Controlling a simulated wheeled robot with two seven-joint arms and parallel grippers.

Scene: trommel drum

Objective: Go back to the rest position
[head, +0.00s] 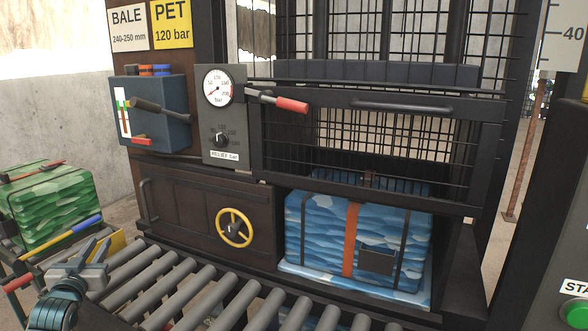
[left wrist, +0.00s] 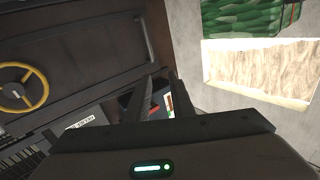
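My left gripper (head: 97,245) is at the lower left in the head view, in front of the roller conveyor's left end. It is empty, and its two fingers stand apart. In the left wrist view the fingers (left wrist: 157,92) also show with a gap between them and nothing held. My right gripper is in neither view. The baling press holds a blue bale (head: 400,228) with an orange strap in its lower opening. A yellow handwheel (head: 234,228) is on the press's dark lower door, and it also shows in the left wrist view (left wrist: 22,88).
The roller conveyor (head: 165,292) runs along the press front. A green bale (head: 50,205) stands at the left. A red-tipped lever (head: 290,104) juts out beside the gauge (head: 218,87). A dark post with a green button (head: 577,312) stands at the right.

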